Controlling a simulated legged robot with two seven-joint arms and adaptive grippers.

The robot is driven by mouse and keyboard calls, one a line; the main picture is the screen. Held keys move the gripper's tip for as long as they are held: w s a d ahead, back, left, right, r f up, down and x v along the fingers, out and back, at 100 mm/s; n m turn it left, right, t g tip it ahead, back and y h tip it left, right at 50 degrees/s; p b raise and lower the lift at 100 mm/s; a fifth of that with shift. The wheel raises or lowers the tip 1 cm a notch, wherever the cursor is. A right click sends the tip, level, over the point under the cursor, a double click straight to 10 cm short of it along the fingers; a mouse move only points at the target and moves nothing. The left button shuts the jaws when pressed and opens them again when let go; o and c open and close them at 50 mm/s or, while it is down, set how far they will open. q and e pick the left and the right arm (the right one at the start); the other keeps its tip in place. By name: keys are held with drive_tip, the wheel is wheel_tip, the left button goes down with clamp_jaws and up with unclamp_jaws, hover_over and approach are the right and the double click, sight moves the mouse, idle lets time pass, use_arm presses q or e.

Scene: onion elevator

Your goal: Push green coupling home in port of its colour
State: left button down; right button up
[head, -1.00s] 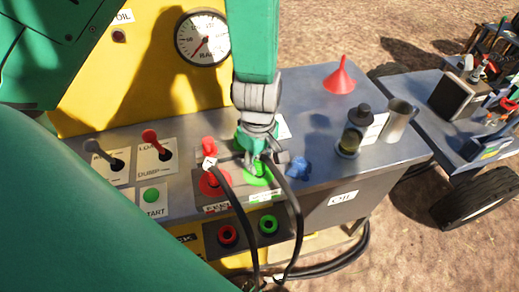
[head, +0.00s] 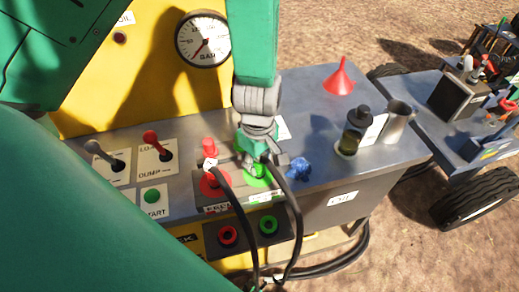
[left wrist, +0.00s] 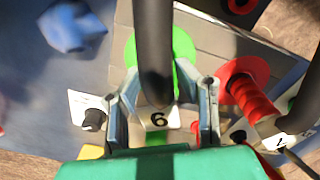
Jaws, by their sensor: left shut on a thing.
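The green coupling (head: 258,170) sits over a green ring (head: 257,183) on the console top, with a black hose running from it. My left gripper (head: 262,160) points down and is shut on this coupling. In the left wrist view the fingers (left wrist: 163,105) stand either side of the hose and a white tag (left wrist: 160,119) marked 6. The hose and fingers hide the coupling's lower end, so I cannot tell how deep it sits. My right gripper is not in view.
The red coupling (left wrist: 251,98) with its own hose stands at a red ring (head: 212,184) close beside. Red (head: 227,236) and green (head: 268,225) round fittings are on the front face. A blue piece (head: 298,169) lies right of the gripper. Levers (head: 152,139) stand to the left.

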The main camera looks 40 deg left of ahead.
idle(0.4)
use_arm(q)
drive_tip(key=c, duration=0.7)
unclamp_jaws()
drive_tip(key=shift+r+p, duration=3.5)
drive_tip(key=shift+p, duration=0.3)
